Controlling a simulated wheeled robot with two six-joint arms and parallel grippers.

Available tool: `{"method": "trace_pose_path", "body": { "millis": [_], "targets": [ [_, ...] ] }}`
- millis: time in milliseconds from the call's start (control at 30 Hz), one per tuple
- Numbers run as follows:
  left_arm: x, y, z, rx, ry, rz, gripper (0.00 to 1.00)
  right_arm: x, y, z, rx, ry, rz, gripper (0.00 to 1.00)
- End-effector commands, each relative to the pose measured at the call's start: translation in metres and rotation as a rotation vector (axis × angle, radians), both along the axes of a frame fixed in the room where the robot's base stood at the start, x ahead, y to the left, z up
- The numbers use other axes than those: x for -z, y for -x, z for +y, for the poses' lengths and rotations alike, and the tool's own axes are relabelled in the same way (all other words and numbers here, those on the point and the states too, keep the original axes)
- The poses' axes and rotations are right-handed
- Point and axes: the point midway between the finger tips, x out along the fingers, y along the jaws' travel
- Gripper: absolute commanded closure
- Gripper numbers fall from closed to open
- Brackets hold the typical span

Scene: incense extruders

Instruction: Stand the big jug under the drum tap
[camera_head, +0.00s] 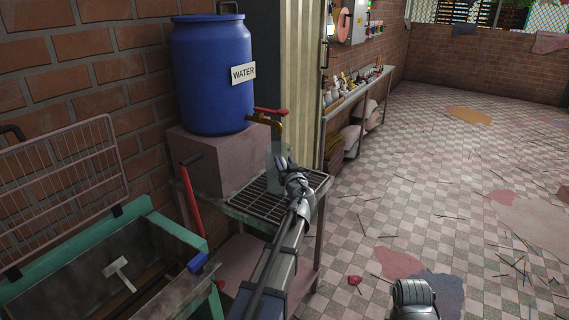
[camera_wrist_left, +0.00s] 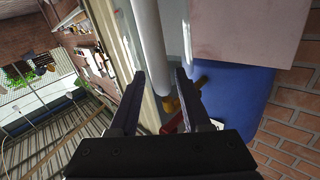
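The blue drum (camera_head: 212,75) labelled WATER stands on a block. Its brass tap (camera_head: 266,120) with a red handle points out over a metal grate (camera_head: 262,203). A pale, see-through upright shape, seemingly the big jug (camera_head: 275,158), is below the tap at the grate, partly hidden by my left gripper (camera_head: 284,163). In the left wrist view, my left gripper's fingers (camera_wrist_left: 160,80) are apart, with a pale upright bar between and beyond them. The tap (camera_wrist_left: 171,104) also shows between the fingers. I cannot tell whether they touch the jug.
A green-edged trough (camera_head: 100,250) with a wire rack is at the lower left, with a red lever (camera_head: 192,200) beside it. A shelf of small bottles (camera_head: 358,85) runs along the wall behind. The tiled floor at right is mostly open, with scattered sticks.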

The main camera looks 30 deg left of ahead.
Motion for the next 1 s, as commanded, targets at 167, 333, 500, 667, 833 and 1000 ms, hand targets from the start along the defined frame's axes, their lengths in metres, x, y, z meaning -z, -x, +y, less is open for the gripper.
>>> {"method": "trace_pose_path", "body": {
  "millis": [167,333,500,667,833,1000],
  "targets": [
    [0.000,0.000,0.000,0.000,0.000,0.000,0.48,0.000,0.000,0.000,0.000,0.000,0.000,0.50],
    [-0.004,0.000,0.000,0.000,0.000,0.000,0.48,-0.004,0.000,0.000,0.000,0.000,0.000,0.50],
    [-0.003,0.023,-0.018,0.002,0.000,0.000,0.48,-0.002,0.000,0.000,0.000,0.000,0.000,0.50],
    [-0.003,0.049,-0.040,0.002,0.000,0.000,0.48,-0.003,0.000,0.000,0.000,0.000,0.000,0.50],
    [-0.003,0.072,-0.061,0.002,0.000,0.000,0.48,-0.003,0.000,0.000,0.000,0.000,0.000,0.50],
    [-0.003,0.085,-0.074,0.001,0.000,0.000,0.48,-0.003,0.000,0.000,0.000,0.000,0.000,0.50]
  ]
}}
